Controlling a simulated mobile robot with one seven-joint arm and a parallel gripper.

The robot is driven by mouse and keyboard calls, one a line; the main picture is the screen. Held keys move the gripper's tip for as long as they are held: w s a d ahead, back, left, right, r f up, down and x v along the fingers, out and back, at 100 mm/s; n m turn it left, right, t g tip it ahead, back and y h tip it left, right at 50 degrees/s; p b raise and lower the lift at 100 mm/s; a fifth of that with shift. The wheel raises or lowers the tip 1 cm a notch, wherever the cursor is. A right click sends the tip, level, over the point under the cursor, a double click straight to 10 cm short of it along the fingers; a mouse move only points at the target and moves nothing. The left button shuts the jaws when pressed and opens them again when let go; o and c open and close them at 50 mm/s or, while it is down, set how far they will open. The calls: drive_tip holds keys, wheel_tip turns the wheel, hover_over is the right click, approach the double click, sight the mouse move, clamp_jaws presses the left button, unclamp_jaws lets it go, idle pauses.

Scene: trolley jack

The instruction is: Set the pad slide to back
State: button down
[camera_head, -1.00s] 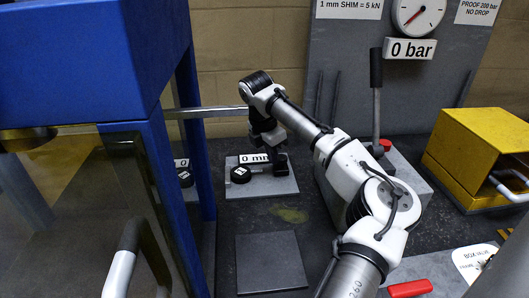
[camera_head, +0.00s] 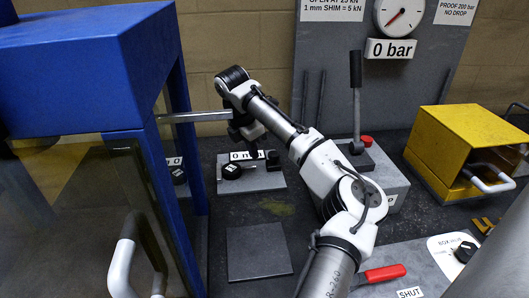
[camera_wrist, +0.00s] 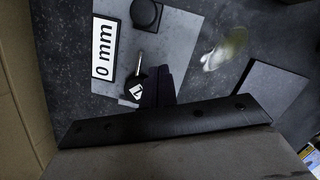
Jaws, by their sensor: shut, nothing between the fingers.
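No part in view is plainly labelled as the pad slide, so I cannot tell which piece it is. A light grey plate (camera_head: 272,181) on the dark bench carries a "0 mm" label (camera_head: 239,156), a black knob (camera_head: 232,171) with a white mark, and a smaller black piece (camera_head: 273,159). My gripper (camera_head: 254,150) points down over this plate, shut and empty, hiding part of the label. In the wrist view the dark fingers (camera_wrist: 157,78) are beside the marked knob (camera_wrist: 136,90) and partly cover it. I cannot tell whether they touch it. A metal stem (camera_wrist: 141,57) shows by the knob.
A blue frame (camera_head: 160,150) stands close at left, with another black knob (camera_head: 178,176) behind its leg. A lever block (camera_head: 385,180), a yellow box (camera_head: 455,145) and a red handle (camera_head: 385,274) are at right. A dark flat plate (camera_head: 258,252) lies in front.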

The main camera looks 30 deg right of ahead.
drive_tip(key=v, duration=0.7)
drive_tip(key=shift+w+r+b, duration=0.25)
drive_tip(key=shift+r+b, duration=0.05)
drive_tip(key=shift+b, duration=0.1)
